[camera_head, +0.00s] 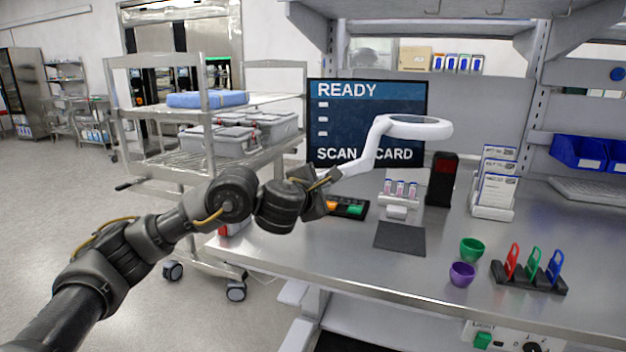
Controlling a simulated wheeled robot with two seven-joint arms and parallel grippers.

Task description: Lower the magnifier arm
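The white magnifier arm (375,142) rises from near my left gripper and bends up to a ring-shaped head (415,127). The head is held high, in front of the dark screen and above the bench. My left gripper (332,178) is at the lower left end of the white arm and overlaps it in the picture. I cannot tell whether its fingers are around the arm or only in front of it. The arm's mount is hidden behind my gripper. My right gripper is not in view.
A screen (330,122) reading "READY" and "SCAN CARD" stands behind the magnifier. The steel bench (350,260) holds a dark mat (400,238), a black device (440,180), a card rack (494,185), green (473,249) and purple (462,274) cups, and colored tags (532,265). A wire cart (205,150) stands left.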

